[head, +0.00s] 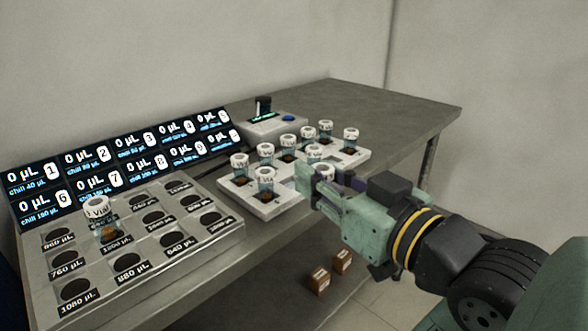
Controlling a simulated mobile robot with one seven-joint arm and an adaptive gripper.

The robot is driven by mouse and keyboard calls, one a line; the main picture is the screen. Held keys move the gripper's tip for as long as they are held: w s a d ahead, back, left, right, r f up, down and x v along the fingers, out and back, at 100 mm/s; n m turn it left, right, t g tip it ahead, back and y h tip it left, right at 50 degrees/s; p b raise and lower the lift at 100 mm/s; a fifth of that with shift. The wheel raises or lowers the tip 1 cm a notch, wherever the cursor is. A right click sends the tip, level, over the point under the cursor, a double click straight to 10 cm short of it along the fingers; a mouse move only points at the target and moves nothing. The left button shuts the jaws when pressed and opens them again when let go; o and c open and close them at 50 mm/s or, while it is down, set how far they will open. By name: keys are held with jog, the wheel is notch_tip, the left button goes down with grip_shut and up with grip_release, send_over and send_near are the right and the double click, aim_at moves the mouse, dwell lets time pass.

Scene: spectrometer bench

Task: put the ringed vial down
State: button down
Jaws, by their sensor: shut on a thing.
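My gripper (312,182) is over the front right edge of the white vial rack, its fingers pointing left. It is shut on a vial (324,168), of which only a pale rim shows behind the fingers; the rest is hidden. I cannot see a ring mark on it, nor whether its base touches the rack. Several white-capped vials with dark contents stand upright in the white rack (234,190). One more vial (106,228), labelled "Vial", stands upright in the large grey labelled tray (215,232) at the left.
The tray has several open round wells with volume labels. A row of numbered screens (120,165) stands behind it. A small device (272,124) with a blue button and dark vial sits at the back. The bench (400,103) is clear at back right. Two brown boxes (320,280) lie below.

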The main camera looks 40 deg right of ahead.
jog(key=w+d, duration=0.1)
jog(key=w, duration=0.3)
jog(key=w+d+p, duration=0.1)
jog(key=w+d, duration=0.1)
jog(key=w, duration=0.1)
jog(key=w+d+f, duration=0.1)
jog(key=w, duration=0.3)
jog(key=shift+w+d+f, duration=0.1)
jog(key=shift+w+d, duration=0.1)
jog(key=shift+w, duration=0.1)
jog(key=shift+f, duration=1.75)
jog(key=shift+f, duration=0.1)
jog(key=shift+f, duration=0.15)
jog(key=c, duration=1.6)
grip_release()
jog(key=shift+r+p, duration=0.35)
jog(key=shift+r, duration=0.05)
jog(key=s+a+b, duration=0.1)
jog(key=s, duration=1.1)
jog(key=shift+a+r+b, duration=0.15)
jog(key=shift+r+b, duration=0.05)
jog(key=shift+b, duration=0.15)
